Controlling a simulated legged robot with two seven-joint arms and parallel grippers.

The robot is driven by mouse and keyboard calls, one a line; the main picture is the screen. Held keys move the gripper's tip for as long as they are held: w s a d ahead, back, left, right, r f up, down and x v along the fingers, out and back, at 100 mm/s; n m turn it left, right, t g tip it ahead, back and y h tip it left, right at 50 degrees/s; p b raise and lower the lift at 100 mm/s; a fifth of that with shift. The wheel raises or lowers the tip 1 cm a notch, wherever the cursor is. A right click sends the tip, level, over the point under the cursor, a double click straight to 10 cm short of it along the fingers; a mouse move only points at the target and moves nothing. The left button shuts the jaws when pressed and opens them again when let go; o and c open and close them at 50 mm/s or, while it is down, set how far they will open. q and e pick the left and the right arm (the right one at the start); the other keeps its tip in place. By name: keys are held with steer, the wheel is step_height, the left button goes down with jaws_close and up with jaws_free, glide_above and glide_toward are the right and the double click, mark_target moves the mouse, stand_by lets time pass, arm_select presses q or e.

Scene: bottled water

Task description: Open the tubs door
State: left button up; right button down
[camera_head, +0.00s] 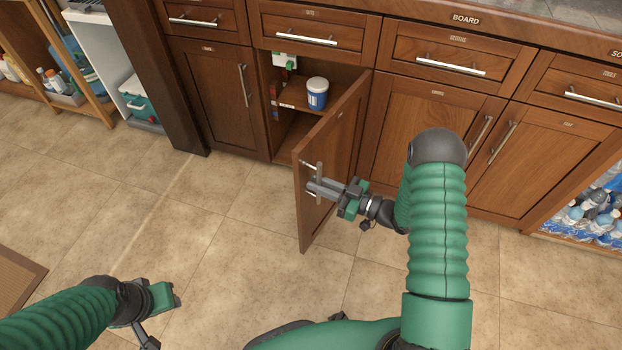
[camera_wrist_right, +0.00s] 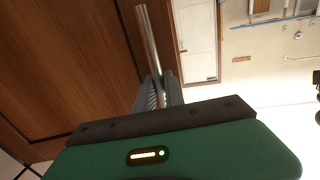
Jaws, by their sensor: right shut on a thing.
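The wooden cabinet door (camera_head: 336,140) stands swung out from the cabinet, far from its frame. Its metal bar handle (camera_head: 319,172) is on the free edge side. My right gripper (camera_head: 318,188) is shut on this handle. In the right wrist view the handle (camera_wrist_right: 148,38) runs up from between the fingertips (camera_wrist_right: 157,92), with the door's wood panel (camera_wrist_right: 70,70) at left. Inside the open cabinet, a blue tub with a white lid (camera_head: 317,94) stands on a shelf (camera_head: 290,97). My left gripper (camera_head: 160,295) is low at the left, away from the cabinet; its jaws cannot be made out.
Closed doors and drawers flank the opening, including a drawer (camera_head: 450,55) under a "BOARD" label. Water bottles (camera_head: 590,220) fill an open bay at right. A wooden post (camera_head: 160,75) stands left. The tiled floor (camera_head: 220,235) is clear in the middle.

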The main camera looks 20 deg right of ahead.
steer(key=shift+s+d, duration=0.5)
steer(key=c, duration=1.4)
jaws_free()
steer(key=shift+c, duration=0.2)
steer(key=shift+s+d, duration=0.1)
steer(key=p+v, duration=0.4)
steer(key=v, duration=1.2)
steer(key=shift+s+d+p, duration=0.15)
steer(key=shift+s+p, duration=0.15)
steer(key=shift+w, duration=0.1)
